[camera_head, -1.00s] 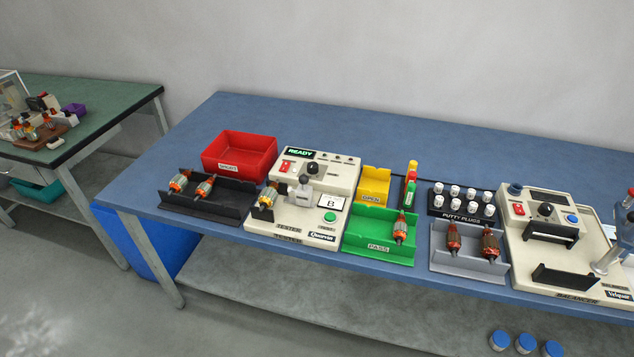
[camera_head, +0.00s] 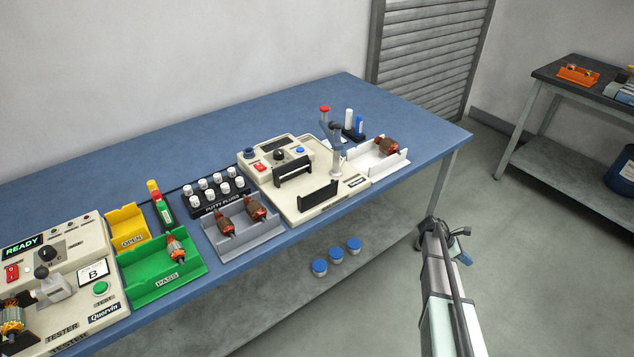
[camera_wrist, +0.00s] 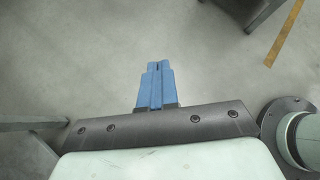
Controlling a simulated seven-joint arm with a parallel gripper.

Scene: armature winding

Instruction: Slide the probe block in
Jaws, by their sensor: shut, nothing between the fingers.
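The probe block looks to be the grey block with a knob (camera_head: 54,287) on the front of the tester (camera_head: 75,318), at the left of the head view. An armature (camera_head: 13,318) with copper windings sits to its left on the tester, cut by the picture edge. The tester display (camera_head: 24,246) reads READY. My gripper (camera_wrist: 158,66) shows in the wrist view with its blue fingers together and nothing between them, above bare floor. In the head view my arm is off the table's front right, far from the tester.
Along the blue bench (camera_head: 300,105) stand a yellow OPEN bin (camera_head: 127,226), a green PASS tray (camera_head: 160,272) with an armature, a putty plug rack (camera_head: 213,195), a grey tray (camera_head: 240,228) and the balancer (camera_head: 305,185). A white tray (camera_head: 375,160) holds an armature. Floor lies clear under my gripper.

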